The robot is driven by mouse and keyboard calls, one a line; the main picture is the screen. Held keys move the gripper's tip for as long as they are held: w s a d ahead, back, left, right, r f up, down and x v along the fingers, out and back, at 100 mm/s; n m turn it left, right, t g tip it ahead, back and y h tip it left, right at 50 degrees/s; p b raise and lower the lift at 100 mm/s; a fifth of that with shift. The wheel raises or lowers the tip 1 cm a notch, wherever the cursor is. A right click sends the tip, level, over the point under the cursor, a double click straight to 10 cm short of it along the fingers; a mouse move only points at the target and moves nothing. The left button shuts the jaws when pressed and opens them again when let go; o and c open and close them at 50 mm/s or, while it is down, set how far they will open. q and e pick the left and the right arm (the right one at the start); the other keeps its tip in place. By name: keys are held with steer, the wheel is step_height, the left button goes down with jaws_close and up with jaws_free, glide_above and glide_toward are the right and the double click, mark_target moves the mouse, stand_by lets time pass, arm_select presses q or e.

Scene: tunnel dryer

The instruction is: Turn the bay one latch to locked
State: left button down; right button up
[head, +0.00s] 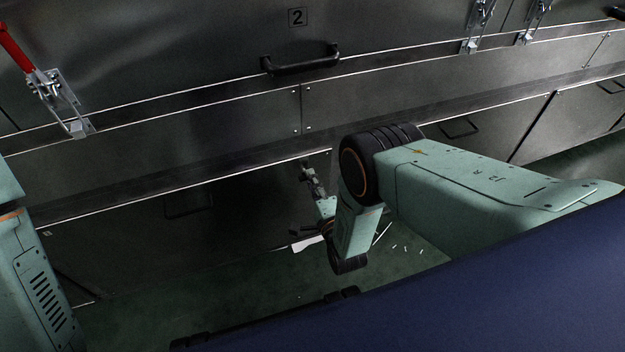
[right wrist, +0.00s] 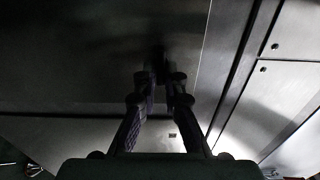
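A toggle latch with a red handle (head: 17,48) and a metal clamp body (head: 50,92) is at the upper left of the head view. Its handle stands up and leans left. Two more metal latches (head: 476,27) (head: 534,22) are at the upper right. No bay one label is in view, so I cannot tell which latch belongs to it. My right gripper (head: 311,178) is low in front of the lower dark panel, away from all these latches. In the right wrist view its two fingers (right wrist: 162,78) converge toward a dark panel, and their gap is unclear. My left gripper is out of view.
A panel marked 2 (head: 297,17) has a black bar handle (head: 301,60). Ledges run across the dryer front below it. Lower doors carry recessed-looking handles (head: 188,204) (head: 461,128). The green floor (head: 240,290) has small pale scraps on it.

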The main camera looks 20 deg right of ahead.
steer(key=o, duration=0.4)
steer(key=s, duration=1.2)
steer(key=shift+d, duration=0.2)
